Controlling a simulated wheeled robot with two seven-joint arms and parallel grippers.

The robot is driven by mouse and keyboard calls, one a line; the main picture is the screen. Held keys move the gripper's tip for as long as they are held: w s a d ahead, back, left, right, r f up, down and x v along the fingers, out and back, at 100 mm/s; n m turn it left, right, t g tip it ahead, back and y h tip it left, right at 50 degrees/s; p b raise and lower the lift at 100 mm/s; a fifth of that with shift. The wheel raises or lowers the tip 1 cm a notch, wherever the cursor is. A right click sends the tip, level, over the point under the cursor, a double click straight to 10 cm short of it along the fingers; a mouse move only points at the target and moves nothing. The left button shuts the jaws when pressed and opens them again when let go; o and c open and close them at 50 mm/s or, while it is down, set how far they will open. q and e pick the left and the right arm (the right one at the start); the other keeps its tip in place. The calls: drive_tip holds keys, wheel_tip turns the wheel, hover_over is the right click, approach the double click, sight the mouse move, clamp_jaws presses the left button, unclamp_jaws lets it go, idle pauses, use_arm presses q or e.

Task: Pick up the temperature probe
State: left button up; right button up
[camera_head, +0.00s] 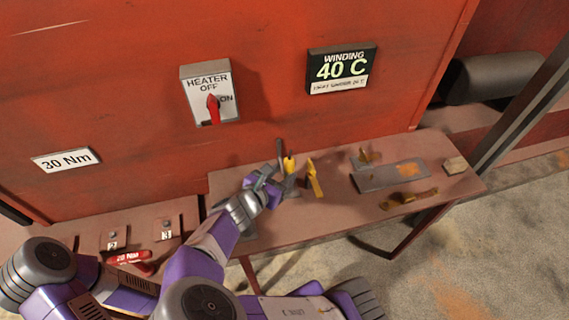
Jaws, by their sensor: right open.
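My right gripper (279,178) is open above the left part of the brown bench (330,222). A small yellow upright piece (289,164) shows at its fingertips, partly hidden by the fingers; I cannot tell whether they touch it. This may be the temperature probe, but it is too small to be sure. A second yellow piece (314,180) stands just right of the gripper, apart from it. My left gripper is not in view.
A grey plate (375,181) and a brass-coloured part (408,199) lie on the bench's right half, with a small block (456,165) at its right end. The red wall behind carries a heater switch (211,95) and a winding display reading 40 C (341,69). A red tool (130,257) lies lower left.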

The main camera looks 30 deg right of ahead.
sight(286, 173)
drive_tip(key=shift+d+f, duration=0.3)
drive_tip(key=shift+d, duration=0.15)
drive_tip(key=b+x, duration=0.3)
drive_tip(key=x, duration=0.1)
drive_tip(key=shift+w+d, duration=0.1)
drive_tip(key=shift+w, duration=0.1)
drive_tip(key=shift+w+d, duration=0.15)
drive_tip(key=shift+d, duration=0.15)
drive_tip(key=c, duration=0.8)
